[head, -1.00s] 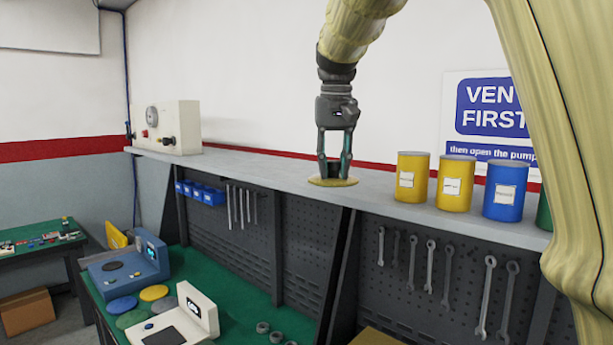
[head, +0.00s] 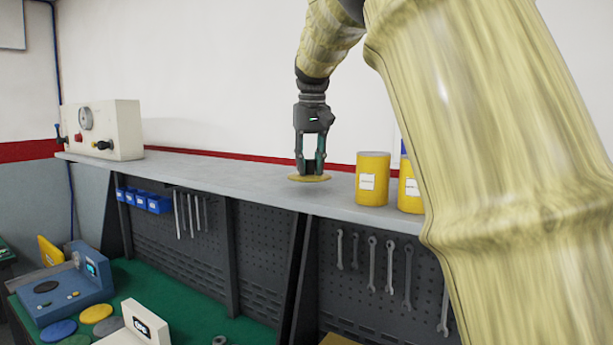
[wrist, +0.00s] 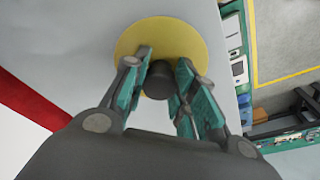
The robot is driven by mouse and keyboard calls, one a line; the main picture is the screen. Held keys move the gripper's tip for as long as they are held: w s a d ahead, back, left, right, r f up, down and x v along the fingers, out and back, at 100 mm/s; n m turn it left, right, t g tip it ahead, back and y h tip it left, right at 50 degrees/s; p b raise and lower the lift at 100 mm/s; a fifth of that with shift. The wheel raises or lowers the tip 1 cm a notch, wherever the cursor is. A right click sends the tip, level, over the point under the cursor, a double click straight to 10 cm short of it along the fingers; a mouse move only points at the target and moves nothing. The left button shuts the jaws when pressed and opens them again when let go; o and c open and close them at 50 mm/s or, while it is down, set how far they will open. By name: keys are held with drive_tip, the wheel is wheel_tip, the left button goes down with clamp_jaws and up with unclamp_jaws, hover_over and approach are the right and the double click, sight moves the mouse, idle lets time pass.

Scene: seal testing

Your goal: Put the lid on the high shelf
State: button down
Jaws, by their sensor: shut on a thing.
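A round yellow lid (head: 309,178) with a dark knob is at the high grey shelf (head: 235,175), left of the yellow cans. My gripper (head: 309,168) points straight down and is shut on the lid's knob. In the wrist view the lid (wrist: 190,38) lies flat beneath my fingers (wrist: 160,85), with the dark knob (wrist: 159,78) between them. The lid is at the shelf surface or just above it; I cannot tell whether it touches.
Yellow cans (head: 372,180) stand to the right on the shelf, partly hidden by my arm. A white gauge box (head: 105,130) stands at the shelf's left end. The shelf between is bare. Wrenches (head: 372,265) hang below; coloured discs (head: 96,313) lie on the green bench.

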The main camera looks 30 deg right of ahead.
sight(310, 175)
drive_tip(key=shift+w+f, duration=0.1)
drive_tip(key=shift+f, duration=0.1)
drive_tip(key=shift+s+a+f, duration=0.1)
drive_tip(key=shift+s+f, duration=0.15)
drive_tip(key=shift+f, duration=0.3)
drive_tip(key=shift+s+f, duration=0.25)
drive_tip(key=shift+f, duration=0.25)
drive_tip(key=shift+w+f, duration=0.35)
drive_tip(key=shift+f, duration=0.05)
drive_tip(key=c, duration=1.5)
unclamp_jaws()
drive_tip(key=o, duration=0.4)
drive_tip(key=shift+s+r, duration=0.1)
drive_tip(key=shift+s, duration=0.2)
drive_tip(key=shift+c, duration=0.2)
drive_tip(key=shift+w, duration=0.15)
wheel_tip(310, 175, up, 12)
drive_tip(key=s+b, duration=0.1)
drive_tip(key=b, duration=0.2)
drive_tip(key=shift+s+a, duration=0.2)
drive_tip(key=shift+s, duration=0.2)
